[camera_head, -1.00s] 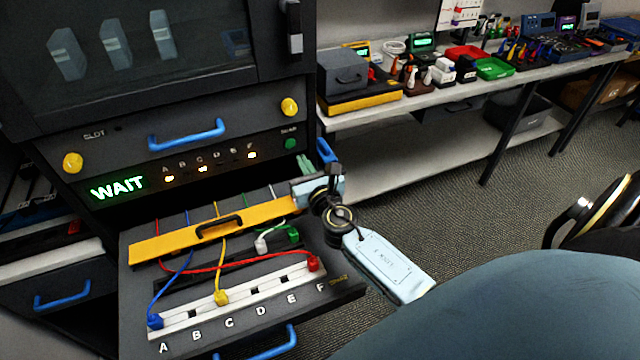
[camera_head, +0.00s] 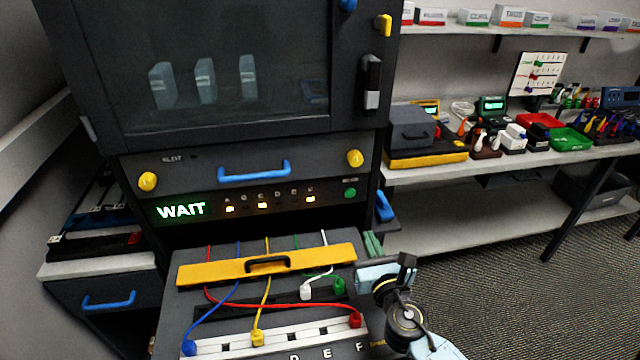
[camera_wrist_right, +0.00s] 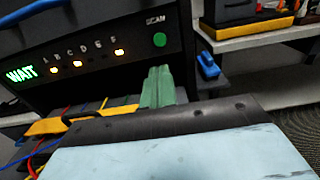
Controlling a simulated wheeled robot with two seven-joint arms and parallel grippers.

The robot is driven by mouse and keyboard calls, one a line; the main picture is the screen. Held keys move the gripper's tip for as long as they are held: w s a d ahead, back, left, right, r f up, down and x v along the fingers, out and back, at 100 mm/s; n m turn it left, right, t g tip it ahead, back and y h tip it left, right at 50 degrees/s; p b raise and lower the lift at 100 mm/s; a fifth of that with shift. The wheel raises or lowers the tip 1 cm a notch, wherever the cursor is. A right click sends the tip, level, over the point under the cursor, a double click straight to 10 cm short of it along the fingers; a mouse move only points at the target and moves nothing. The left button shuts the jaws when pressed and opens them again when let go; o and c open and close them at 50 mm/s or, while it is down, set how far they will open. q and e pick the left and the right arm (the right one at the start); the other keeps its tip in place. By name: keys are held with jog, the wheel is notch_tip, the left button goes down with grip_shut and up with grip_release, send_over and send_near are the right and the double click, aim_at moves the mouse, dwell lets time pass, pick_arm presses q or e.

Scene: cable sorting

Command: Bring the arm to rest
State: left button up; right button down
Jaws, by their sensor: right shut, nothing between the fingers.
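My right gripper (camera_head: 372,244) has green fingers, pressed together and empty, beside the panel's right edge, right of the yellow bar. Its fingers also show in the right wrist view (camera_wrist_right: 158,88), below the green button. My pale blue right arm (camera_head: 385,277) comes in from the lower right. The drawer holds a white socket strip (camera_head: 290,332) with a blue plug (camera_head: 189,347), a yellow plug (camera_head: 257,338) and a red plug (camera_head: 356,320), the red one behind F. A white plug (camera_head: 306,292) and a green plug (camera_head: 339,285) lie farther back. My left gripper is out of view.
The dark cabinet shows a lit "WAIT" display (camera_head: 181,210) and a green button (camera_head: 350,192). A yellow bar (camera_head: 215,270) with a black handle crosses the drawer. A bench (camera_head: 450,172) with boxes and trays stands at right. Floor (camera_head: 500,290) is clear right of my arm.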

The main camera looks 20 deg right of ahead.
jog(key=s+d+f+m+g+h, duration=0.25)
jog(key=s+m+g, duration=0.6)
jog(key=m, duration=1.25)
jog(key=s+a+f+m+g+y, duration=0.1)
jog(key=s+a+m+g+y, duration=0.2)
jog(key=s+a+m, duration=0.3)
jog(key=s+a+f+m+g+y, duration=0.1)
jog(key=s+a+m+g+y, duration=0.3)
jog(key=s, duration=0.5)
notch_tip(320, 180, down, 28)
jog(key=s+b, duration=0.1)
jog(key=s, duration=0.2)
jog(key=s+d+f+g+b, duration=0.1)
jog(key=s+d+f, duration=0.1)
jog(key=s+f, duration=1.2)
jog(key=shift+s+f, duration=0.3)
jog(key=shift+s, duration=0.3)
